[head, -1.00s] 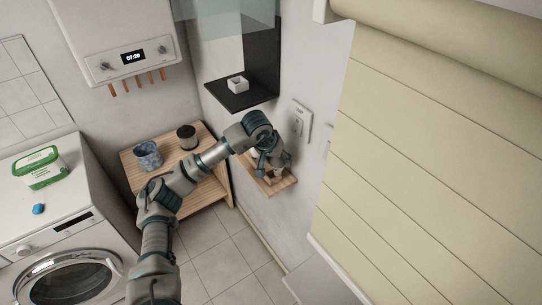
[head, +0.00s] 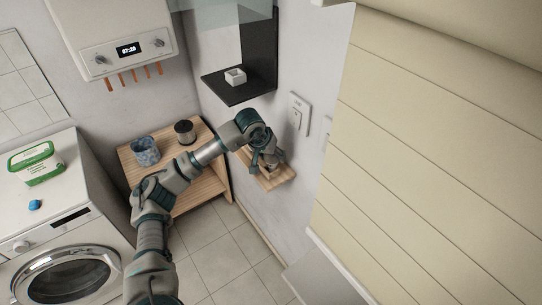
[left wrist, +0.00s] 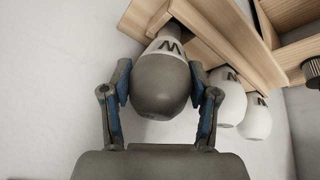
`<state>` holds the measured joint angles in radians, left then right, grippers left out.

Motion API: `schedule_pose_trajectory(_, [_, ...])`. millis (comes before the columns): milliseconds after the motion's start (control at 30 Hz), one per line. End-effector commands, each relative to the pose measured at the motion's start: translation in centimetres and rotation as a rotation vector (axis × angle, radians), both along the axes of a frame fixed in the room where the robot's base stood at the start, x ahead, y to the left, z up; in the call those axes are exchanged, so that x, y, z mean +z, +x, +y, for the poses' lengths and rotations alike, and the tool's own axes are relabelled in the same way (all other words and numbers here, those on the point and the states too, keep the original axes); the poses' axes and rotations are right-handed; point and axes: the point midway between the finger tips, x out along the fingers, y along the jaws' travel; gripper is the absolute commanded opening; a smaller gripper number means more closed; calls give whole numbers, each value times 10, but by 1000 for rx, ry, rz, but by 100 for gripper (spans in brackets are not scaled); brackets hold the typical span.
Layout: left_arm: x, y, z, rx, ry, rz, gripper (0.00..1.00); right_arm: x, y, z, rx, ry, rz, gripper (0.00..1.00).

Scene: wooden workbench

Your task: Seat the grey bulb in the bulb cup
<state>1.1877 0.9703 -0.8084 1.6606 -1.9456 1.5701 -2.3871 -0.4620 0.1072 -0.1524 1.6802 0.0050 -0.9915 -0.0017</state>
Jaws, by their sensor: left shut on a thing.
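The grey bulb (left wrist: 160,88) has a rounded grey body and a white band with a dark letter. In the left wrist view my left gripper (left wrist: 163,85) is shut on it, with a blue-padded finger on each side. The bulb's narrow end meets or overlaps the wooden shelf in the picture; I cannot tell if it touches. In the head view my left gripper (head: 265,163) is at the small wooden wall shelf (head: 277,181) and mostly hides what is there. I cannot tell which thing is the bulb cup. My right gripper is not in view.
Two white lettered bulb-shaped things (left wrist: 228,97) (left wrist: 256,118) sit close beside the held bulb. A white square cup (head: 235,76) stands on the black shelf (head: 238,92). A blue mottled pot (head: 145,151) and a dark jar (head: 185,131) stand on the wooden table (head: 205,187).

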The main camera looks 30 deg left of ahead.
Motion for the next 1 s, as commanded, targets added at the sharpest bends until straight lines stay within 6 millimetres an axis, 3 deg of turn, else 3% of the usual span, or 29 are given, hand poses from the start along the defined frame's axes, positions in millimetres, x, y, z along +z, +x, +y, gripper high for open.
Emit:
schedule_pose_trajectory(800, [-13, -1, -1, -6, -7, 5, 0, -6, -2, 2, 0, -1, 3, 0])
schedule_pose_trajectory(833, [-13, -1, -1, -6, -7, 5, 67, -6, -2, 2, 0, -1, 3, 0])
schedule_pose_trajectory(900, [-13, -1, -1, -6, -7, 5, 84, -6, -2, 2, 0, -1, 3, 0])
schedule_pose_trajectory(1000, [-13, -1, -1, -5, -7, 4, 89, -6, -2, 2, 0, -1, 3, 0])
